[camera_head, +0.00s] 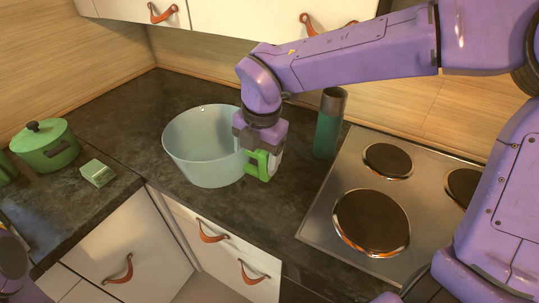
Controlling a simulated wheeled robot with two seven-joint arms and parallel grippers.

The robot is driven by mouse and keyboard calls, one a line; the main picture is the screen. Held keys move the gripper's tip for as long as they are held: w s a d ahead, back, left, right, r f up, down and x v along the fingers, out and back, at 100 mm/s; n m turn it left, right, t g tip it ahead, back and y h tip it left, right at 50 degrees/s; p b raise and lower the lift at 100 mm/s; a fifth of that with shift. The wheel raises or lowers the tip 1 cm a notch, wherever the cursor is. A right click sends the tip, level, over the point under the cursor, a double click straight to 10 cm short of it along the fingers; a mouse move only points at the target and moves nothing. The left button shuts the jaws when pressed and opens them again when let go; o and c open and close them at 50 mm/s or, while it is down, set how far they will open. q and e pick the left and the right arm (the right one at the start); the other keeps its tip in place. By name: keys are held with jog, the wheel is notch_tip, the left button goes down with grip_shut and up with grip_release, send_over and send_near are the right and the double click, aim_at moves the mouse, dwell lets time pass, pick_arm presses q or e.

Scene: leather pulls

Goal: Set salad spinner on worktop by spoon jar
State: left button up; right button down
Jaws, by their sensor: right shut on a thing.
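The salad spinner, seen as a wide pale translucent bowl (205,150), is open at the top and looks empty and upright. It is over the dark worktop (150,100) near the corner; I cannot tell whether its base touches the surface. My right gripper (258,168), with green fingers, points down and is shut on the bowl's right side, hiding part of its rim. A green cylinder with a brown top (328,125) stands right of the gripper, by the hob; it may be the spoon jar, but I see no spoons. My left gripper is out of view.
A steel hob (425,190) with dark plates lies to the right. A green lidded pot (45,145) and a small pale green box (97,173) stand on the left worktop. Cabinets with leather pulls (163,13) hang above. Worktop behind the bowl is clear.

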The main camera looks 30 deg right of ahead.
jog(key=w+d+f+p, duration=0.1)
jog(key=d+f, duration=0.1)
jog(key=f, duration=0.1)
jog(key=w+d+f+p, duration=0.1)
jog(key=w+d+f, duration=0.1)
jog(key=f, duration=0.1)
jog(key=w+d+f+p, duration=0.1)
jog(key=d+f, duration=0.1)
jog(key=f, duration=0.2)
jog(key=shift+w+d, duration=0.1)
jog(key=shift+w, duration=0.25)
jog(key=shift+w+f, duration=0.2)
jog(key=shift+f, duration=0.2)
grip_release()
jog(key=shift+s, duration=0.15)
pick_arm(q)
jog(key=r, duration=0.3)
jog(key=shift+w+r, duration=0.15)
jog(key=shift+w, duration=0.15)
